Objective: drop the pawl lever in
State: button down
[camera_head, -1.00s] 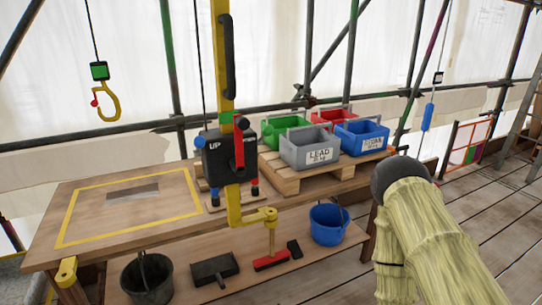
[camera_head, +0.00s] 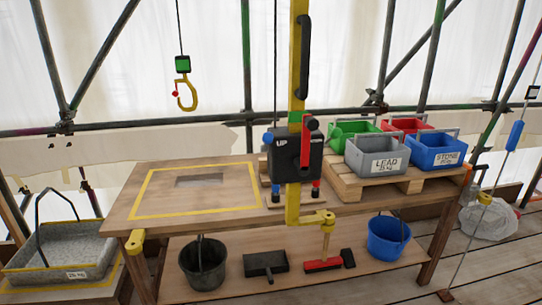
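A black box (camera_head: 290,163) marked "UP" is mounted on a yellow upright post (camera_head: 298,55) at the front of the workbench. A red lever (camera_head: 306,142) with a dark round top stands upright against the right part of the box's face. It looks like the pawl lever, but I cannot tell whether it is engaged. A yellow hook (camera_head: 187,95) under a green block hangs from a line at the upper left. My gripper is not in view.
The bench (camera_head: 138,190) has a yellow-outlined area with a grey recess. Grey, blue, green and red bins stand on a pallet (camera_head: 345,185) at right. Buckets and tools lie on the shelf below.

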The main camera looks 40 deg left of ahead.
aim_at(268, 138)
jog(key=k, duration=0.65)
jog(key=u, duration=0.95)
jog(key=i, duration=0.5)
